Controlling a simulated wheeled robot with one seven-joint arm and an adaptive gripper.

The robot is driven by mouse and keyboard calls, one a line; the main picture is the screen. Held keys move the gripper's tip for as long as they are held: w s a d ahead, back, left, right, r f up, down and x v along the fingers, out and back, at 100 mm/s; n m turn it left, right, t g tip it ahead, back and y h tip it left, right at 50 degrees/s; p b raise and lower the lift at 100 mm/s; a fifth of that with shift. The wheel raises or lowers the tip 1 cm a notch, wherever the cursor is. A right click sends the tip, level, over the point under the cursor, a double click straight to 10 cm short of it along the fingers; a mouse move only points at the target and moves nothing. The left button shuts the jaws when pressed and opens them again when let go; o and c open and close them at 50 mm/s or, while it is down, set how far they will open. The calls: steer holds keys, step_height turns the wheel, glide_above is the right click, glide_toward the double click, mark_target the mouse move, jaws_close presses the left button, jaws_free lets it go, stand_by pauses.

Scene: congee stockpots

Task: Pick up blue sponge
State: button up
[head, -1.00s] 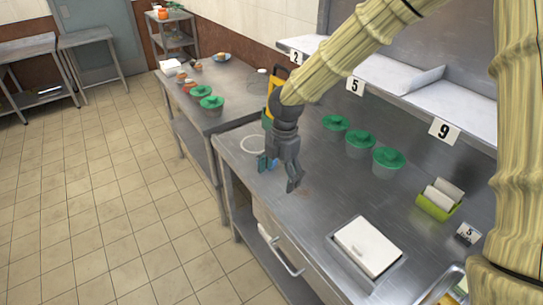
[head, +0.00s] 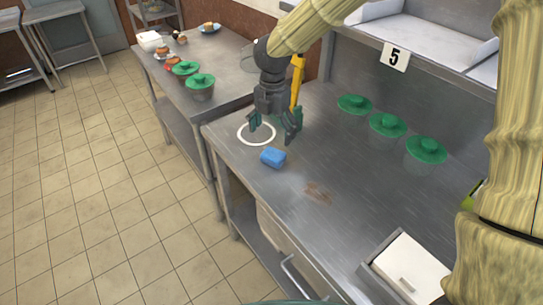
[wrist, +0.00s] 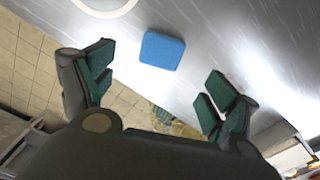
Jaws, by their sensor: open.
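The blue sponge (head: 273,157) lies flat on the metal counter (head: 290,205), near its front left edge. In the head view it is just in front of the white ring. My gripper (head: 275,135) is open and empty, above the counter and a little behind the sponge in the picture. In the wrist view the sponge (wrist: 162,49) shows whole, beyond and between the spread green-padded fingers (wrist: 155,95), and nothing touches it.
A white ring (head: 239,134) is on the counter beside the sponge. Several green-lidded containers (head: 388,126) stand along the back. A brown smear (head: 317,193) marks the surface. A white-lidded inset (head: 408,268) is at the front right. A second table (head: 225,50) adjoins at the left.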

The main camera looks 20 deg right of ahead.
mark_target(274, 154)
steer(key=f, duration=0.3)
steer(key=shift+d+f, duration=0.25)
steer(key=shift+f, duration=0.15)
steer(key=shift+f+p, duration=0.35)
steer(key=shift+f, duration=2.45)
steer(key=c, duration=1.1)
steer(key=shift+r, duration=0.1)
steer(key=shift+r, duration=0.55)
step_height(274, 154, up, 2)
steer(key=s+a+b, duration=0.1)
steer(key=s, duration=0.4)
steer(key=s+a+r, duration=0.1)
steer(key=s, duration=0.4)
steer(key=s+a+b, duration=0.1)
steer(key=s, duration=0.4)
steer(key=shift+s+a+r+b, duration=0.25)
steer(key=shift+s+r+b, duration=0.05)
steer(key=shift+s+r, duration=0.05)
